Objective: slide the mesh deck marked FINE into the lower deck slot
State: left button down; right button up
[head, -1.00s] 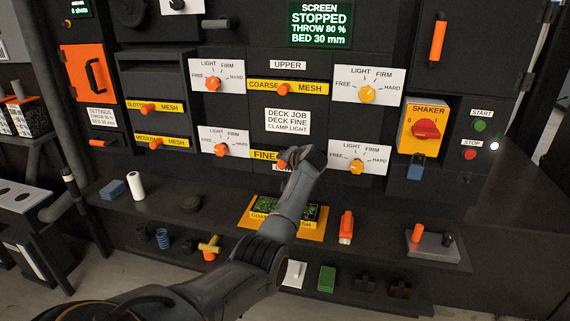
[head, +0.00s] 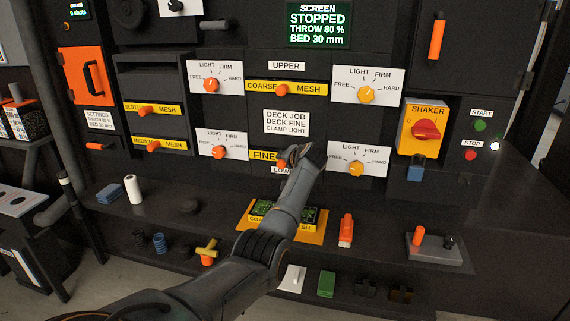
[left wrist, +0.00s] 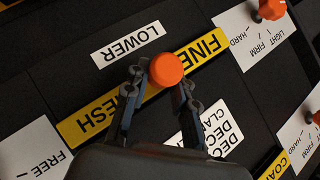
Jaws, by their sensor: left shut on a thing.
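The FINE mesh deck (head: 262,155) shows its yellow front strip at the lower deck slot, below the deck job card. The strip looks about level with the panel around it; any small gap is hard to tell. My left gripper (left wrist: 162,80) is shut on the deck's round orange knob (left wrist: 166,69), one finger on either side. In the head view my left gripper (head: 293,158) covers the knob and the right part of the strip. The LOWER label (left wrist: 131,43) is beside the strip. My right gripper is not in view.
The COARSE mesh deck (head: 287,88) sits in the upper slot. White clamp dials flank both slots, including the lower left dial (head: 221,146) and lower right dial (head: 357,160).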

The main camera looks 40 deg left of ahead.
pick_arm(q)
jog(key=shift+w+a+r+b, duration=0.1)
jog(key=shift+w+r+b, duration=0.05)
jog(key=shift+b, duration=0.15)
jog(key=c, duration=1)
grip_release()
jog(key=shift+f, duration=0.2)
jog(key=v, duration=1.2)
jog(key=shift+r, duration=0.1)
